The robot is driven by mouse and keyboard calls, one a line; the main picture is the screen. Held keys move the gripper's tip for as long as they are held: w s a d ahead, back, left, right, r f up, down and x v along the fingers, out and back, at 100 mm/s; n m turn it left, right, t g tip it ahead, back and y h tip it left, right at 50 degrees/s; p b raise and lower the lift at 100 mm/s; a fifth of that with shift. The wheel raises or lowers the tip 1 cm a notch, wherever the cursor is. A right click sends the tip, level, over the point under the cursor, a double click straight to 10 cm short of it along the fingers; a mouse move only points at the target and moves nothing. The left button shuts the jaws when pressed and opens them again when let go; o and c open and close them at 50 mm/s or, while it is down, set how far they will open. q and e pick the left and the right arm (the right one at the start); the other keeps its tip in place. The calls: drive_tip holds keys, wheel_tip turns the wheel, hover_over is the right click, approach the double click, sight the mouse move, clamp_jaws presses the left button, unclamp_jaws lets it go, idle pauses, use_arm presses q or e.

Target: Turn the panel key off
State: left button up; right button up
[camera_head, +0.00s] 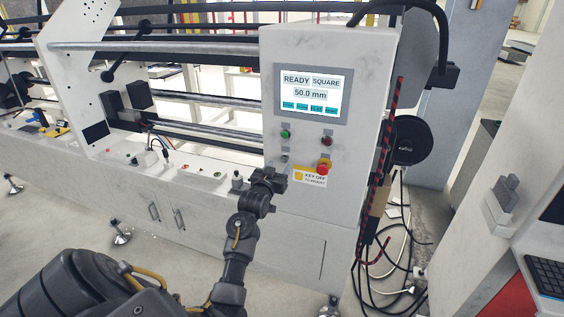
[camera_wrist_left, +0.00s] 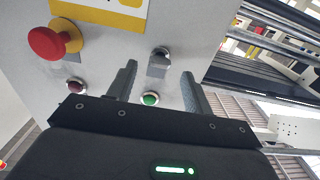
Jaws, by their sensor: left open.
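The panel key switch (camera_head: 284,158) is a small grey part on the white control panel (camera_head: 345,190), below the green button and above my left gripper. In the left wrist view the key switch (camera_wrist_left: 159,57) has a silver rim and a dark centre. My left gripper (camera_head: 271,176) is in front of the lower left of the panel. Its two fingers (camera_wrist_left: 159,70) are apart, with nothing held between them, and the key switch appears just past the fingertips, between their lines. The remaining distance to it is hard to tell. My right gripper is not in view.
A red emergency stop (camera_head: 323,165) on a yellow base sits right of the key, above a yellow "KEY OFF" label (camera_head: 310,177). Green (camera_head: 285,134) and dark red (camera_head: 327,141) buttons sit under the screen (camera_head: 312,93), which reads READY. Cables (camera_head: 374,180) hang at the panel's right.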

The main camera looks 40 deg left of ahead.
sight(284, 159)
use_arm(q)
drive_tip(key=x, duration=0.3)
drive_tip(key=shift+w+a, duration=0.1)
drive_tip(key=shift+w, duration=0.25)
drive_tip(key=c, duration=1)
